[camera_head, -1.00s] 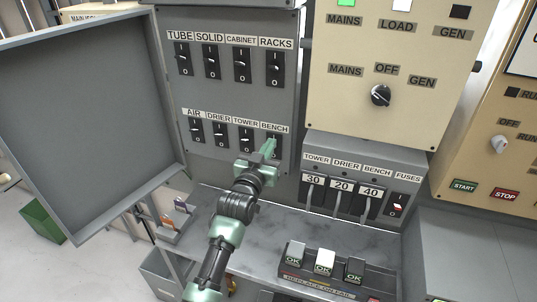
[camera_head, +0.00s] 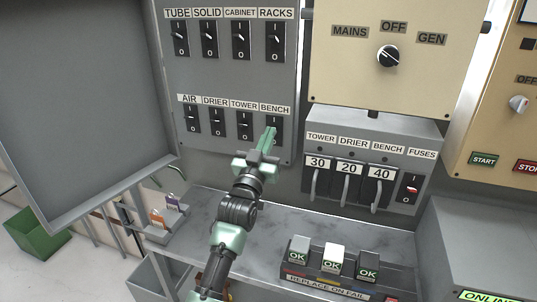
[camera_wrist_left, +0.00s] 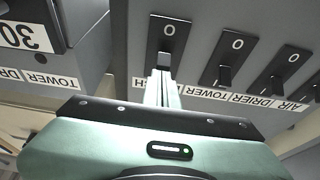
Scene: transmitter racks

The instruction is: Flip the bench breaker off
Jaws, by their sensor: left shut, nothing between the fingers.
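The bench breaker (camera_head: 279,126) is a black toggle switch under the BENCH label, at the right end of the lower row on the grey panel. My left gripper (camera_head: 269,134) is shut and empty, with its fingertips in front of this breaker and hiding much of its lever. In the left wrist view, which is upside down, the bench breaker (camera_wrist_left: 169,30) shows its 0 mark and the shut fingers (camera_wrist_left: 161,78) reach up to its lever. I cannot tell for sure whether they touch, nor which way the lever is set. My right gripper is not in view.
The tower breaker (camera_head: 245,125) sits close to the left of the bench one. An open cabinet door (camera_head: 80,110) stands at the left. A fuse box (camera_head: 390,135) with levers juts out at the right. Below is a grey shelf (camera_head: 275,225) with OK blocks.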

